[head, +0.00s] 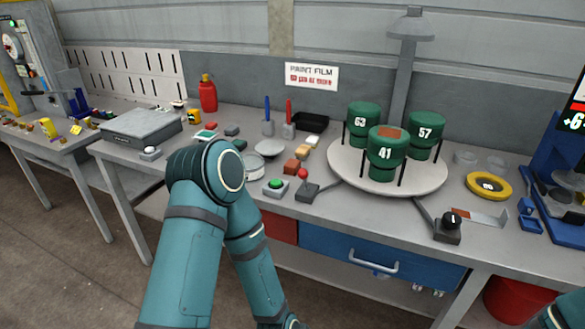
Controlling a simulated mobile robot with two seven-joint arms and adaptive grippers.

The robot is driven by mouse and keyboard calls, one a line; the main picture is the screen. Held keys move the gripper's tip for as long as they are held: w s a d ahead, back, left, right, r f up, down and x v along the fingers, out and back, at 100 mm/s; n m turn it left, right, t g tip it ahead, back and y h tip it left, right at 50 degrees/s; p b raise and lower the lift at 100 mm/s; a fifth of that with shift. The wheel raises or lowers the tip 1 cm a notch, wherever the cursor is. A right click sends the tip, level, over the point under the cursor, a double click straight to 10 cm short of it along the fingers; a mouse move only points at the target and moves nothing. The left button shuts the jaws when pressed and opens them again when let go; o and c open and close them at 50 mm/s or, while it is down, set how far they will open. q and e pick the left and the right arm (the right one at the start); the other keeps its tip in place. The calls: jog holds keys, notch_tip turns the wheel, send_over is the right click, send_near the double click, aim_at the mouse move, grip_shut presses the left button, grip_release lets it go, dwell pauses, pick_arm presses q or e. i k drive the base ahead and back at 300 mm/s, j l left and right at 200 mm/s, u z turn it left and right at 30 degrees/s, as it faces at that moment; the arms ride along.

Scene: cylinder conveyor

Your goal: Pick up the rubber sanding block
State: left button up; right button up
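Several small blocks lie on the grey workbench, and I cannot tell for sure which is the rubber sanding block. Only a bit of my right arm shows at the bottom right corner.
A round turntable (340,180) carries three green numbered cylinders. A red bottle (208,94) stands behind.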

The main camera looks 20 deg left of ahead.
aim_at(291, 167)
jog(key=j+z, duration=0.1)
jog(key=z, duration=0.5)
jog(key=j+z, duration=0.75)
jog(key=j, duration=0.15)
jog(key=k+j+z, duration=0.1)
jog(key=j, duration=0.2)
jog(key=k+j, duration=0.1)
jog(key=j, duration=0.25)
jog(key=k+j+z, duration=0.15)
jog(key=j, duration=0.15)
jog(key=i, duration=0.05)
